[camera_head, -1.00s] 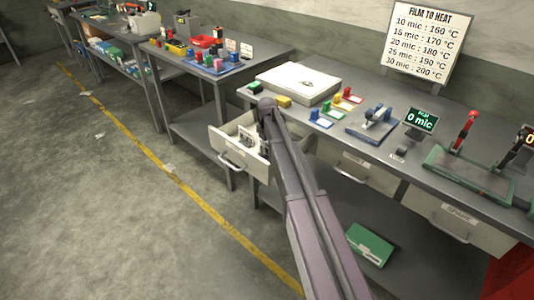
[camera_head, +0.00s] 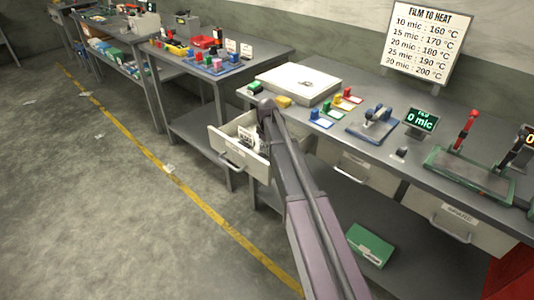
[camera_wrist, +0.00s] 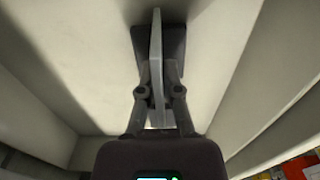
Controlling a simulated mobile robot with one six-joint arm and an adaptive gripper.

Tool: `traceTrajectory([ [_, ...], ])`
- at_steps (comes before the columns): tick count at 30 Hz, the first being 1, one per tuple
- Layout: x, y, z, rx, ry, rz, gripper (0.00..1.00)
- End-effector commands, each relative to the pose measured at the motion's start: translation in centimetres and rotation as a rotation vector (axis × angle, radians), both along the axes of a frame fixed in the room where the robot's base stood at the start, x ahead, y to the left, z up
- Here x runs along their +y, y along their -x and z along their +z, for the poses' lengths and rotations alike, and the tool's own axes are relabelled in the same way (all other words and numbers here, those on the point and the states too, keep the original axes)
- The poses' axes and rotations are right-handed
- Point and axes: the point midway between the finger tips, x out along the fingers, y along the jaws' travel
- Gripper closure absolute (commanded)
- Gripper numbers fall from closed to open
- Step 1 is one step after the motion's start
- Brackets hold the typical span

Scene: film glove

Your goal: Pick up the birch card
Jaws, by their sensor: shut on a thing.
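My gripper (camera_wrist: 159,72) is shut on a thin, pale, flat piece, taken as the birch card (camera_wrist: 156,42), seen nearly edge-on in the wrist view. The card stands upright between the fingers, and its face cannot be read from there. In the head view my gripper is down in the open drawer (camera_head: 233,155) at the left end of the bench, partly hidden behind my arm. A light card with dark markings (camera_head: 247,138) shows there beside my gripper.
The drawer's pale walls rise close on both sides in the wrist view. Above it, the bench holds a white box (camera_head: 298,83), a yellow block (camera_head: 284,102), coloured stands and a green sealer (camera_head: 468,172). Open floor lies to the left.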

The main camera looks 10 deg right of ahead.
Motion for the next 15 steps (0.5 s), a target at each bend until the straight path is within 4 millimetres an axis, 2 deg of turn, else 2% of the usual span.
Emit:
traceTrajectory([
  [15, 0.04, -0.01, 0.78, 0.000, 0.000, 0.001, 1.00],
])
